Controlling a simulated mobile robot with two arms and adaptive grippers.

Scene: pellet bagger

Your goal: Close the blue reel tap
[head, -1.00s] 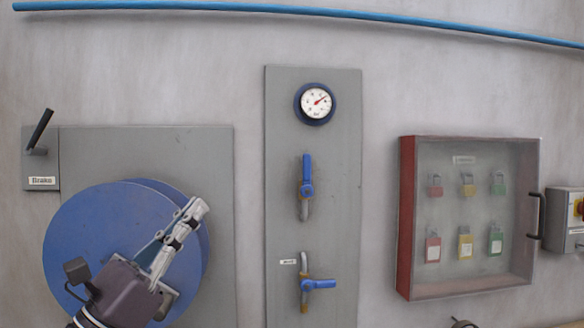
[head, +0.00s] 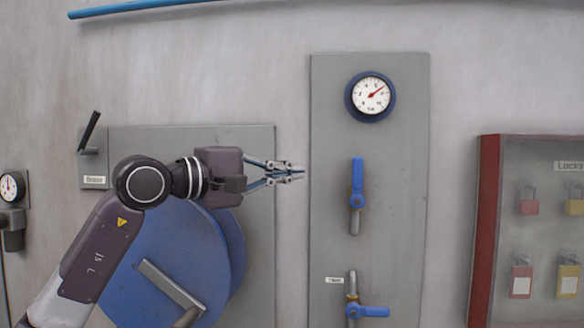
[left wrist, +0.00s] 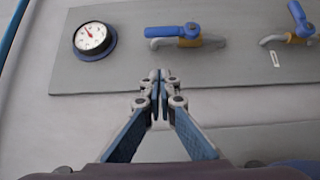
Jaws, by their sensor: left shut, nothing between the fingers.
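Two taps with blue levers sit on a grey panel. The upper tap (head: 357,184) has its lever upright, in line with its pipe. The lower tap (head: 366,311) has its lever level, across its pipe, with a small label (head: 334,280) beside it that I cannot read surely. In the left wrist view, the upper tap (left wrist: 185,34) lies beyond the fingertips and the lower tap (left wrist: 302,22) is at top right. My left gripper (head: 302,172) is shut and empty, pointing right, left of the upper tap and apart from it. My right gripper is not in view.
A round gauge (head: 370,96) is above the upper tap. A blue hose reel (head: 190,250) is partly behind my left arm, with a brake lever (head: 89,132) at its upper left. A red-framed lock cabinet (head: 488,230) is at the right. Bare wall separates panel and cabinet.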

